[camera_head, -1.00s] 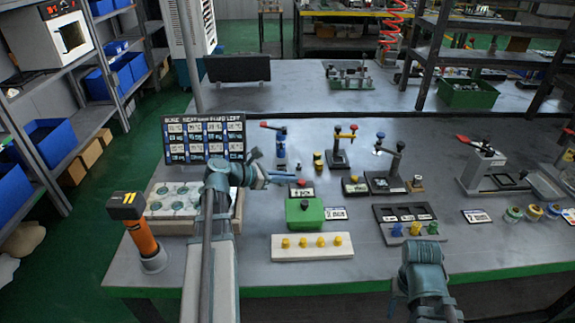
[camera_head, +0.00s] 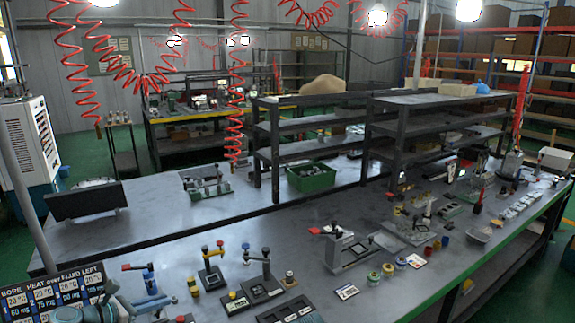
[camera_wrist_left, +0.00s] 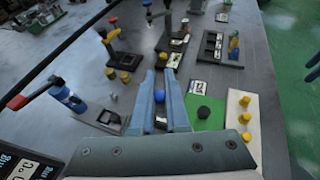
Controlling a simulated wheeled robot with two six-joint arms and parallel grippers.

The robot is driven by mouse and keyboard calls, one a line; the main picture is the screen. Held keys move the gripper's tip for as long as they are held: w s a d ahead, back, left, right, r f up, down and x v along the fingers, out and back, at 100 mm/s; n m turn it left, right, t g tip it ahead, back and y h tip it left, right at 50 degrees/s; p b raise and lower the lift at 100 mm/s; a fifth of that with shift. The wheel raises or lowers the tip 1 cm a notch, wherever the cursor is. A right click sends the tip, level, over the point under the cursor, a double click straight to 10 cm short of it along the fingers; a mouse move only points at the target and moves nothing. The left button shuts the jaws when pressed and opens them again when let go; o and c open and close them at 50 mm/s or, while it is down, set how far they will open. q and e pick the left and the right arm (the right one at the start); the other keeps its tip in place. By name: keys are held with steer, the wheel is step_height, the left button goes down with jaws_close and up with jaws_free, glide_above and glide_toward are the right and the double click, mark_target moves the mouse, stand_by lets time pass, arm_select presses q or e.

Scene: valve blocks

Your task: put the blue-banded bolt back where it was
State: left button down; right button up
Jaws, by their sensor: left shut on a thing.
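My left gripper (camera_head: 152,303) reaches in at the bottom left of the head view, beside a blue post with a red handle (camera_head: 150,282). In the left wrist view its two fingers (camera_wrist_left: 160,98) close on a small thing with a round blue end (camera_wrist_left: 159,95), which I take as the blue-banded bolt. The rest of it is hidden by the fingers. A black tray (camera_wrist_left: 213,47) with a yellow and a blue piece beside it shows at the upper right there, and its edge shows in the head view (camera_head: 291,309).
Black clamp stands (camera_head: 210,268) (camera_head: 262,278) rise close to the left gripper. The wrist view shows a green block (camera_wrist_left: 208,113) and a white strip with yellow pegs (camera_wrist_left: 241,125). A printed sign (camera_head: 55,293) stands at bottom left. The rear bench is partly bare.

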arm_select(q)
step_height(320, 180, up, 2)
steer(key=shift+r+p, duration=0.15)
steer(key=shift+p, duration=0.25)
arm_select(e)
step_height(320, 180, up, 2)
steer(key=shift+r, duration=0.1)
arm_select(q)
steer(key=shift+w, duration=0.1)
steer(key=w+a+f+n+t+y+b, duration=0.1)
steer(key=w+f+n+y+b, duration=0.15)
steer(key=w, duration=0.45)
steer(key=w+a+f+n+t+y+b, duration=0.1)
steer(key=w+f+n+y+b, duration=0.2)
steer(key=w, duration=0.5)
steer(key=shift+m, duration=0.35)
steer(key=f+b, duration=0.7)
steer(key=shift+s+f, duration=0.15)
steer(key=shift+s, duration=0.15)
arm_select(e)
step_height(320, 180, down, 13)
arm_select(q)
steer(key=shift+f, duration=0.1)
step_height(320, 180, down, 4)
steer(key=b, duration=0.4)
steer(key=shift+r, duration=0.25)
arm_select(e)
step_height(320, 180, down, 4)
steer(key=shift+r, duration=0.25)
